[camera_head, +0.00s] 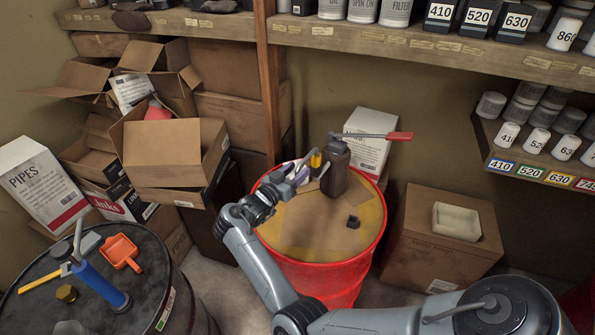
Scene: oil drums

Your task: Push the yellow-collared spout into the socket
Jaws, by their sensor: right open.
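The spout's yellow collar (316,159) shows at the left side of a dark brown pump body (336,172) on the red drum (345,275) with a yellowish top. The rest of the spout is small and partly covered, and I cannot tell whether it is seated in the socket. The socket itself cannot be made out. My right gripper (297,172) is open, just left of the yellow collar above the drum top's back left. I cannot tell whether its fingers touch the spout. My left gripper is not in view.
A lever with a red grip (400,136) extends right from the pump. A small black piece (353,221) lies on the drum top. A black drum (140,285) at left carries a blue cylinder (100,284) and orange scoop (122,252). Boxes (440,240) and shelves flank the red drum.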

